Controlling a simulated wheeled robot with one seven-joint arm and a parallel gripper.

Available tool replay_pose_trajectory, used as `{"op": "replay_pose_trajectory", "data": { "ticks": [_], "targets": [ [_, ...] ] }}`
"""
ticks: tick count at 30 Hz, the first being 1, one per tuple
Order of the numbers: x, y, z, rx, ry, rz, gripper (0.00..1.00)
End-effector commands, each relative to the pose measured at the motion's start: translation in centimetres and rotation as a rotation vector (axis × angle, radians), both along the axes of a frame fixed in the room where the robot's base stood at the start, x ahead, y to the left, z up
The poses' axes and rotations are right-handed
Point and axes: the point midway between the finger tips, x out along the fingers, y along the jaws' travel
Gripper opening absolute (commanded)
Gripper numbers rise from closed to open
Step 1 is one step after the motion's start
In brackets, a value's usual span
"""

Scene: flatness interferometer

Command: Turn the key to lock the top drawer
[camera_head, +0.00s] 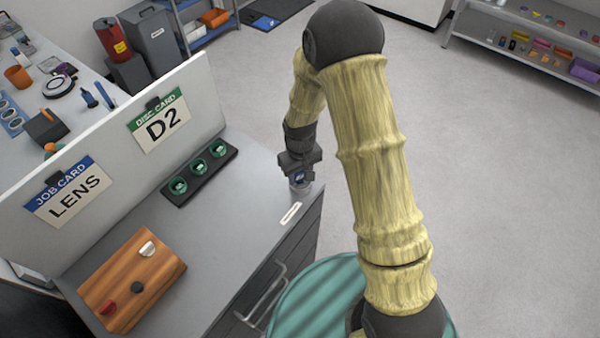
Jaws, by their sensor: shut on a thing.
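My gripper (299,178) points down at the far right corner of the grey bench top. It is shut on a small part, seen as a bit of blue between the fingers, which I take to be the key (299,177). The fingers hide most of it, and its turn angle cannot be read. A round grey lock piece (300,187) shows just below the fingertips. The drawer front (292,258) with bar handles lies below the bench edge. I cannot tell from this angle whether the top drawer is fully closed.
A pale label strip (291,213) lies near the bench edge. A black tray (200,173) with green-ringed discs, a wooden board (131,280) and a white upright panel (200,100) with two cards stand left.

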Motion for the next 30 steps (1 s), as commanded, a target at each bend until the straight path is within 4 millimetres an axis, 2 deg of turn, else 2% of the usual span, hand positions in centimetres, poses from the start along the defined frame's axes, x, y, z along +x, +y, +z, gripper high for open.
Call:
{"op": "replay_pose_trajectory", "data": {
  "ticks": [3, 11, 18, 26, 30],
  "targets": [
    [-0.01, -0.03, 0.0, 0.0, 0.001, 0.066, 0.17],
    [-0.02, -0.02, 0.01, 0.0, 0.001, 0.087, 0.17],
    [-0.04, -0.02, 0.05, 0.0, 0.001, 0.345, 0.17],
    [-0.03, 0.02, -0.02, 0.0, 0.001, 0.362, 0.17],
    [-0.03, 0.0, 0.11, 0.0, 0.001, 0.46, 0.17]
  ]
}}
